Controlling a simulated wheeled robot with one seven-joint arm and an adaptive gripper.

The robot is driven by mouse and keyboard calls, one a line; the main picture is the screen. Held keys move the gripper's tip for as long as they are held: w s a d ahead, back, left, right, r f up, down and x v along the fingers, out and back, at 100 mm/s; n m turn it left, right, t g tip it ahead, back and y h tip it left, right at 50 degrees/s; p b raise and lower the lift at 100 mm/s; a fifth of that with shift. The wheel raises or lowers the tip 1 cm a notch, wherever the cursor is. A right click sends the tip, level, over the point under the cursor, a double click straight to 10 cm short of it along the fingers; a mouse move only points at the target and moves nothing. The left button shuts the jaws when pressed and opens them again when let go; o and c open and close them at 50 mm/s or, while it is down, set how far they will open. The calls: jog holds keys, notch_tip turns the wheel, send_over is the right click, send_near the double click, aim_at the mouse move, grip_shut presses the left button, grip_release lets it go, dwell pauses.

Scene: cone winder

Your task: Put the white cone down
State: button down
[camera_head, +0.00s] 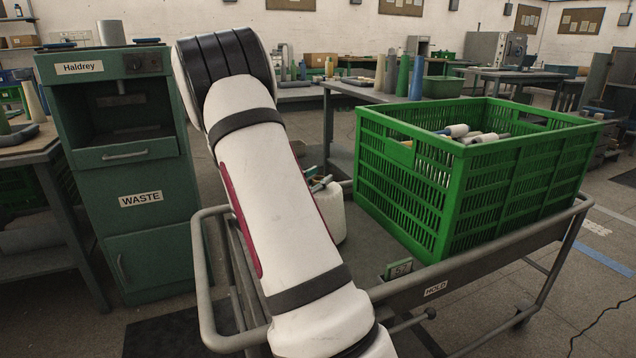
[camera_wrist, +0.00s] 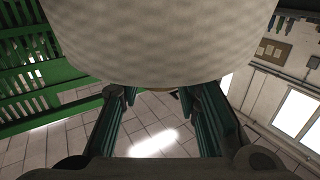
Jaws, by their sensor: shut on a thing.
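The white cone (camera_head: 331,214) is partly hidden behind my arm in the head view, left of the green crate and over the trolley (camera_head: 540,262) marked HOLD. In the wrist view the white cone (camera_wrist: 160,45) fills the top middle, wide and pale with a faint weave. My gripper (camera_wrist: 150,92) is shut on it, with a finger at each side below its edge. In the head view only a bit of my gripper (camera_head: 320,184) shows at the cone's top. Whether the cone's base touches the trolley is hidden.
The green crate (camera_head: 400,195) on the trolley holds several white-wound pieces (camera_head: 458,131). A green cabinet (camera_head: 150,235) marked WASTE stands at left. A table (camera_head: 350,90) behind carries several coloured cones (camera_head: 403,76).

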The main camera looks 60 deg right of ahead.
jog(key=shift+r, duration=0.1)
jog(key=c, duration=1.2)
grip_release()
jog(key=shift+a, duration=0.3)
jog(key=a+p, duration=0.3)
jog(key=a, duration=0.8)
jog(key=shift+a, duration=0.25)
